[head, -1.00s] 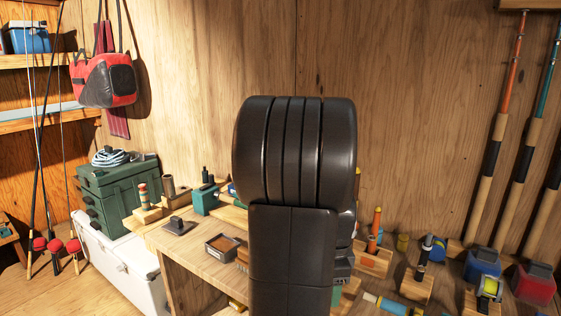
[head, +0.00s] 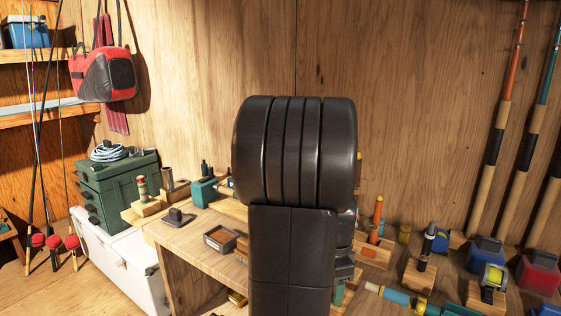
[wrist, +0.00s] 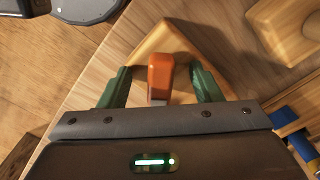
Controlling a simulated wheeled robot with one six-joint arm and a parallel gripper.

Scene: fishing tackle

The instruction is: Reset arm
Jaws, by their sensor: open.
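My gripper (wrist: 160,85) is in the wrist view, its two green fingers spread apart. An orange upright piece (wrist: 160,75) shows between them, with a wooden block (wrist: 172,38) behind it. Space shows between the piece and each finger. I cannot tell how far below the fingertips it is. In the head view my dark arm stands upright in the middle and hides most of the gripper and part of the bench.
The wooden bench (head: 190,238) holds a small open box (head: 221,238), a teal item (head: 203,191) and, to the right, an orange-handled item (head: 377,215). A green tackle box (head: 118,190) sits on a white cooler (head: 125,262) at left. Rods (head: 490,170) lean at right.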

